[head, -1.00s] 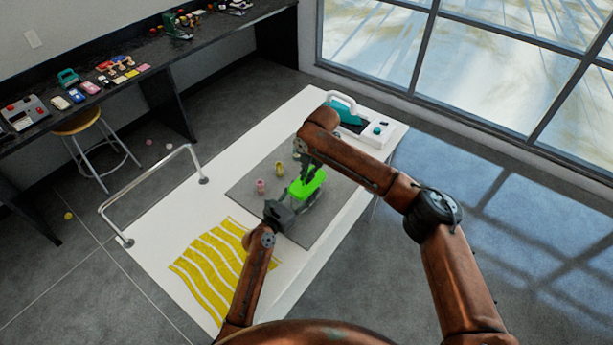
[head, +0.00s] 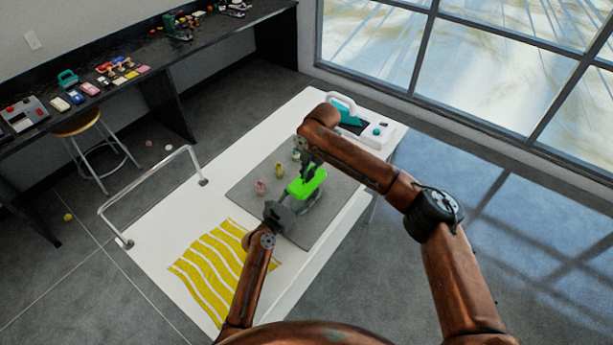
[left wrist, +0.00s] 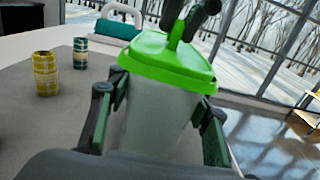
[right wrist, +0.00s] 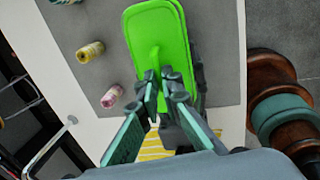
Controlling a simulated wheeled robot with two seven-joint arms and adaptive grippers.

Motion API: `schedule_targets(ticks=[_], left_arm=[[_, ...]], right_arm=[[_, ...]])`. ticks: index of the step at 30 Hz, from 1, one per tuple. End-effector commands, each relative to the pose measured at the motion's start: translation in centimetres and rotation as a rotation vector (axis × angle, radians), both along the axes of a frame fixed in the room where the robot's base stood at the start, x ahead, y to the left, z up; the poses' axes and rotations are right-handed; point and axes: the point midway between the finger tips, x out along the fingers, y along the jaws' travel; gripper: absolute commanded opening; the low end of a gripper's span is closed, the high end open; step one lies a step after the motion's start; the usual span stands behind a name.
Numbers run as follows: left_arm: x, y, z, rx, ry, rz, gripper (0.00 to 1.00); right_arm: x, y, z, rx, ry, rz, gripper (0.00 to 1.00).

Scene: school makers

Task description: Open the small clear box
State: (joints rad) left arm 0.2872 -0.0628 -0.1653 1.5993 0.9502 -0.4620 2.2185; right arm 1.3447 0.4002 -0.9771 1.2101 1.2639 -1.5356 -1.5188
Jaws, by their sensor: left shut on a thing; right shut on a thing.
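The small clear box (left wrist: 155,118) stands on the grey mat (head: 250,188). Its bright green lid (head: 308,183) has an upright green handle and shows large in the left wrist view (left wrist: 165,60). My left gripper (left wrist: 165,98) is shut on the box body, one finger on each side just below the lid. My right gripper (right wrist: 158,78) is shut on the lid's handle from above. The lid is over the box mouth; I cannot tell whether there is a gap beneath it. In the head view my grippers partly hide the box.
A yellow spool (head: 280,170), a pink spool (head: 261,187) and a teal-and-white spool (left wrist: 80,53) stand on the mat. A white-and-teal machine (head: 365,125) is at the table's far end. A yellow striped cloth (head: 208,265) lies at the near left. A metal rail (head: 150,180) edges the table.

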Motion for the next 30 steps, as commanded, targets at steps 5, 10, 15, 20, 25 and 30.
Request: schedule_targets(ticks=[5,10,15,20,25,30], left_arm=[[0.0,0.0,0.0,0.001,0.001,0.0,0.03],[0.0,0.0,0.0,0.001,0.001,0.0,0.03],[0.0,0.0,0.0,0.001,0.001,0.0,0.03],[0.0,0.0,0.0,0.001,0.001,0.0,0.03],[0.0,0.0,0.0,0.001,0.001,0.0,0.03],[0.0,0.1,-0.1,0.001,0.0,0.0,0.03]], right_arm=[[0.0,0.0,0.7,-0.001,-0.001,0.0,0.0],[0.0,0.0,0.9,0.0,0.0,0.0,0.0],[0.0,0.0,0.9,0.0,0.0,0.0,0.0],[0.0,0.0,1.3,0.0,-0.001,0.0,0.0],[0.0,0.0,3.2,0.001,-0.002,0.0,0.0],[0.0,0.0,4.8,-0.001,-0.001,0.0,0.0]])
